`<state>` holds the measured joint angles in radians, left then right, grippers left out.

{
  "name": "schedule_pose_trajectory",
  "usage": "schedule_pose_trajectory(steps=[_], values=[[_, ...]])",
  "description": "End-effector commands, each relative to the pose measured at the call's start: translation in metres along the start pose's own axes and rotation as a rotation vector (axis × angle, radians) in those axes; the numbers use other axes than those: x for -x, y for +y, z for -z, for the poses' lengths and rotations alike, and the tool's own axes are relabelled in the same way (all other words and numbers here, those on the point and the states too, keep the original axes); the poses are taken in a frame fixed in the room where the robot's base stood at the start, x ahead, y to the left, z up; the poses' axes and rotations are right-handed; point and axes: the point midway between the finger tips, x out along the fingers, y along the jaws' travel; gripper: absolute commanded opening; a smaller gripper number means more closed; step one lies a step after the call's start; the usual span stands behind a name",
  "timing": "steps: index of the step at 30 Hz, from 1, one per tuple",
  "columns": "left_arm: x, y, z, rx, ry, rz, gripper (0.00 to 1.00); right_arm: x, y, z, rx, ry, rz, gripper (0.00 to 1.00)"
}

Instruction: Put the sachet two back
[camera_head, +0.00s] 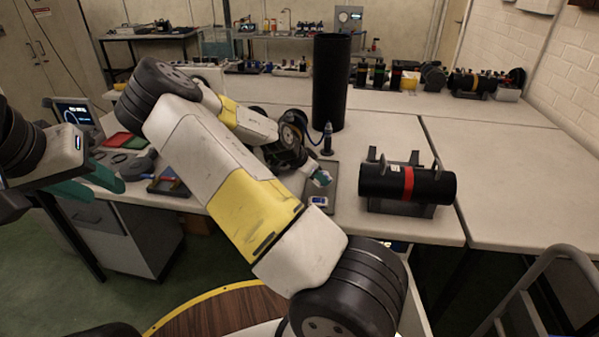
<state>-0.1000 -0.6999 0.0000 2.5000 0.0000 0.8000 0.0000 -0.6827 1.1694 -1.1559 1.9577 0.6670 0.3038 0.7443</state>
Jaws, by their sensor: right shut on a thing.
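My right arm reaches across the middle of the head view. Its gripper (320,179) is small and partly hidden by its own wrist, with teal fingertips over a narrow dark tray (332,176). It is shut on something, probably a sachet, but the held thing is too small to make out. A small white and blue packet (318,201), perhaps a sachet, lies at the tray's near end, just below the fingertips. No number on it can be read. My left gripper (97,184) is at the far left, its teal fingers apart and empty.
A black cylinder with a red band (408,184) lies on a stand right of the tray. A tall black cylinder (331,85) stands behind. A blue-topped bottle (327,139) is beside it. Red and green trays (124,141) and a screen (73,115) are left.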

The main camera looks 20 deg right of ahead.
Motion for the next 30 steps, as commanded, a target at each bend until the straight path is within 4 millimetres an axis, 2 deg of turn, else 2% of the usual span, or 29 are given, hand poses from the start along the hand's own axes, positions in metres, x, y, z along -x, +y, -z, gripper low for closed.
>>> schedule_pose_trajectory(steps=[8,18,19,22,30], values=[[0.0,0.0,0.0,0.0,0.0,0.0,0.36,-0.026,0.001,-0.021,0.001,-0.001,-0.002,0.0],[0.0,0.0,0.0,0.0,0.0,0.0,0.36,-0.028,0.001,-0.023,0.001,0.0,0.0,0.0],[0.0,0.0,0.0,0.0,0.0,0.0,0.36,-0.028,0.001,-0.023,0.001,0.0,0.0,0.39],[0.0,0.0,0.0,0.0,0.0,0.0,0.36,-0.028,0.001,-0.023,0.001,0.0,0.0,0.59],[0.0,0.0,0.0,0.0,0.0,0.0,0.36,-0.028,0.001,-0.023,0.001,-0.001,0.0,0.59]])
